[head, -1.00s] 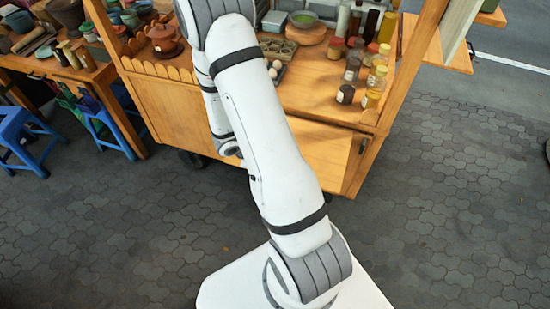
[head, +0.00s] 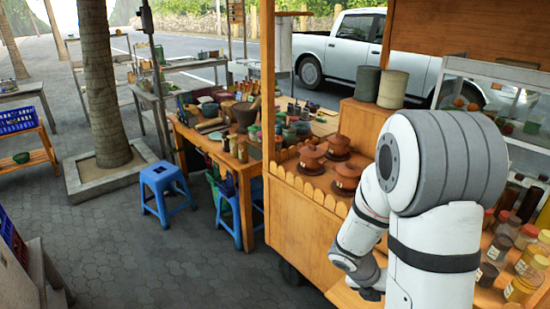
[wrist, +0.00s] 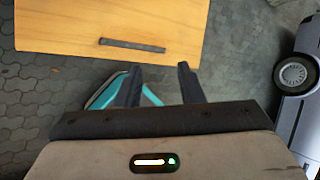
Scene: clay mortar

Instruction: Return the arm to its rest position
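My white arm (head: 435,240) fills the right of the head view, folded in front of the wooden cart. My gripper (wrist: 160,68) shows in the wrist view as two dark fingers spread apart. I see nothing held between them. In the head view my gripper is mostly hidden or cut off at the bottom, low near the cart. A brown clay mortar (head: 245,114) stands on the wooden side table (head: 210,146) among other pots, well to the left of my arm.
The wooden cart (head: 305,218) holds clay pots (head: 346,178) and jars (head: 524,286). A wooden panel with a dark handle (wrist: 132,45) lies ahead in the wrist view, near a teal object (wrist: 107,90). A blue stool (head: 165,183) stands left. Paving (head: 120,240) is open there.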

